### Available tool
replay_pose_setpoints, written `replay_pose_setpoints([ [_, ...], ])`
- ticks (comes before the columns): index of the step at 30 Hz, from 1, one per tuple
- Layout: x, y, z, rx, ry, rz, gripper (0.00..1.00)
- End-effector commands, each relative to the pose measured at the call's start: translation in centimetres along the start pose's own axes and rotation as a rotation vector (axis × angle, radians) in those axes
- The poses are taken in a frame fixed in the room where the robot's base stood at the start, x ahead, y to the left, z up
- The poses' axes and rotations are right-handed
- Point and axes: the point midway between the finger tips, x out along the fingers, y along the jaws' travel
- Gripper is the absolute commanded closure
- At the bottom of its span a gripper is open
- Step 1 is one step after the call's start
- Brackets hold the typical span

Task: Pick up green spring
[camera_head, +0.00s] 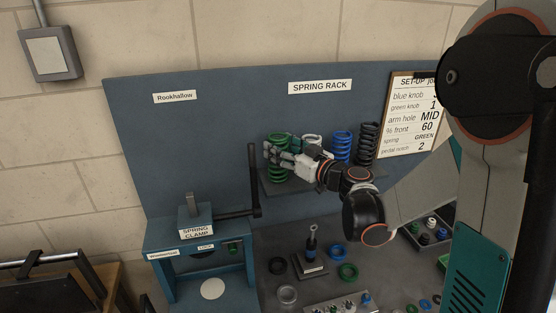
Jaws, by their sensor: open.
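The green spring (278,171) stands upright at the left end of the spring rack shelf (303,184), against the blue-grey back panel. My gripper (271,150) reaches in from the right and is open at the green spring. Its fingers overlap the spring's upper part in the picture. I cannot tell whether they touch it or sit around it. Part of the spring is hidden behind the fingers.
A white spring (313,141), a blue spring (342,146) and a black spring (367,143) stand to the right on the rack. A spring clamp (196,222) with a black lever (254,181) stands at lower left. Rings and small parts lie on the bench below.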

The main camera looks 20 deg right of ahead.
Motion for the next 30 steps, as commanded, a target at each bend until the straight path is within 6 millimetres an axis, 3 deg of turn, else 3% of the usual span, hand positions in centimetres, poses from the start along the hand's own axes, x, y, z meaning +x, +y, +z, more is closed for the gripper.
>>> replay_pose_setpoints([
  [3, 1.3, 0.0, 0.1, 0.0, 0.0, 0.0, 0.45],
  [10, 1.4, 0.0, 0.0, 0.0, 0.0, 0.001, 0.48],
  [16, 1.4, 0.0, 0.0, 0.0, 0.0, 0.001, 0.93],
  [25, 1.4, 0.0, -0.1, 0.0, 0.0, 0.001, 0.93],
  [30, 1.4, 0.0, -1.2, 0.0, 0.0, 0.001, 0.93],
])
